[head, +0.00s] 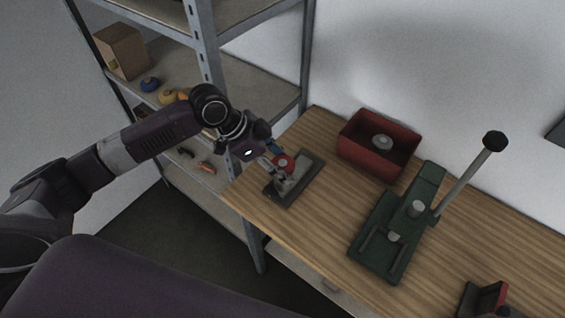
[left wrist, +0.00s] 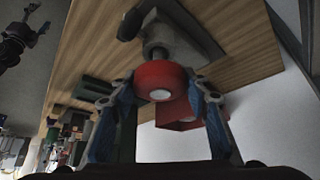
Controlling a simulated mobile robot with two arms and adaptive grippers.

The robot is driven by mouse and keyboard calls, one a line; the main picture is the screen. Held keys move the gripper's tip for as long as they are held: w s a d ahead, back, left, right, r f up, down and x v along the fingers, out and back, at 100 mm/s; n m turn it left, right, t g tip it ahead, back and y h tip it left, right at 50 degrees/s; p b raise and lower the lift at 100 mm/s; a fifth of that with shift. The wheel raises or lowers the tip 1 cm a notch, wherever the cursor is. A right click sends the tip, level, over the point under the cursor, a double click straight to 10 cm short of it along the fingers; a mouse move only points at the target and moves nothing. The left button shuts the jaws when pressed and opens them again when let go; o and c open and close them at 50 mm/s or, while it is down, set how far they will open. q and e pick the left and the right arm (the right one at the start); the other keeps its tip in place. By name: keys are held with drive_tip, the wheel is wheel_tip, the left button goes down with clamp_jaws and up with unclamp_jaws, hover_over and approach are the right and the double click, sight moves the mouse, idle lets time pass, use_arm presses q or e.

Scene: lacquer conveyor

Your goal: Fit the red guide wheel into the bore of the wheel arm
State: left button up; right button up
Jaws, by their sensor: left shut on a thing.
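My left gripper (head: 279,160) is shut on the red guide wheel (head: 284,162), just above the wheel arm. In the left wrist view the wheel (left wrist: 160,76) sits between the two blue fingertips (left wrist: 158,92), its pale round centre facing the camera. The grey wheel arm (head: 290,182) stands on a dark base plate near the table's left end. It also shows in the left wrist view (left wrist: 190,32), beyond the wheel. A short metal shaft (left wrist: 155,50) shows between wheel and arm. I cannot tell how far it is in the bore. My right gripper is not in view.
A red bin (head: 362,157) with a grey round part (head: 382,142) stands at the table's back. A green press (head: 382,254) with a long lever stands to the right. A metal shelf (head: 262,88) is behind my left arm. Bare wood lies between stand and press.

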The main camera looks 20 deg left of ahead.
use_arm(q)
drive_tip(key=shift+f, duration=0.65)
drive_tip(key=o, duration=1.3)
drive_tip(key=v, duration=1.2)
drive_tip(key=shift+f, duration=0.1)
